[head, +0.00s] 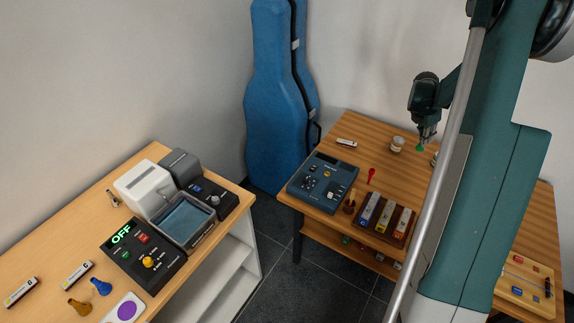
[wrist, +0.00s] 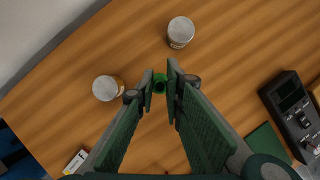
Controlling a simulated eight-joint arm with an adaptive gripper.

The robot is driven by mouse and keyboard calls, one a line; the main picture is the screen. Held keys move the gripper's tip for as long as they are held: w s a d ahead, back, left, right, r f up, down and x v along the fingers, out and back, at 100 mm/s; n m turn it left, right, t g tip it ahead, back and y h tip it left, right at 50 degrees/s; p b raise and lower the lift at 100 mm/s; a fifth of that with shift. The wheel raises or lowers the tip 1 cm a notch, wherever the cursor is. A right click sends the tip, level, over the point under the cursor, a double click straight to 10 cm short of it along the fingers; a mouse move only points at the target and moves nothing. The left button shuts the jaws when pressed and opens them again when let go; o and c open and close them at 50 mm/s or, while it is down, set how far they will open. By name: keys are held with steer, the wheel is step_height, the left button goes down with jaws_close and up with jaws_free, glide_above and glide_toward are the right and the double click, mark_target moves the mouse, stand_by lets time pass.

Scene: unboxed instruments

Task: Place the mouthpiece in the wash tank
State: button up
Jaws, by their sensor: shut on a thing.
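My gripper (head: 427,137) is above the far part of the right table. It is shut on a small green mouthpiece (head: 420,147), which sticks out below the fingers. In the wrist view my gripper (wrist: 160,87) has the green mouthpiece (wrist: 159,81) between its fingertips, apart from the jars on the table. The wash tank (head: 187,244) is a clear-walled basin with blue liquid on the left table, far from my gripper.
A control box (head: 143,255) reading OFF stands before the tank. Blue (head: 101,287) and brass (head: 79,307) mouthpieces lie nearby. Jars (wrist: 181,32) (wrist: 106,88) stand below my gripper. A floor gap separates the tables.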

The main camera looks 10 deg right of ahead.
steer(key=shift+a, duration=0.1)
steer(key=w+a+r+n+p, duration=0.1)
steer(key=w+a, duration=0.2)
steer(key=a, duration=1)
steer(key=w+a+r+n, duration=0.1)
steer(key=w+a+r, duration=0.15)
steer(key=a, duration=0.95)
steer(key=w+a+r+n+p, duration=0.1)
steer(key=w+a, duration=0.3)
steer(key=a, duration=0.9)
steer(key=s+a+r+n+t+y+p, duration=0.1)
steer(key=s+a, duration=0.2)
steer(key=a, duration=1.1)
steer(key=s+a+r+n+t+p, duration=0.1)
steer(key=s+a+r, duration=0.1)
steer(key=a, duration=1.1)
steer(key=s+a+r+n+p, duration=0.1)
steer(key=s+a+r, duration=0.1)
steer(key=s+a, duration=0.9)
steer(key=s+a+r+n+p, duration=0.1)
steer(key=s+a+r, duration=0.1)
steer(key=s+a, duration=1)
steer(key=a, duration=0.8)
steer(key=shift+s+a+r+n+t, duration=0.15)
steer(key=shift+s+a+n+t, duration=0.1)
steer(key=shift+n+t, duration=0.05)
steer(key=shift+f, duration=2.95)
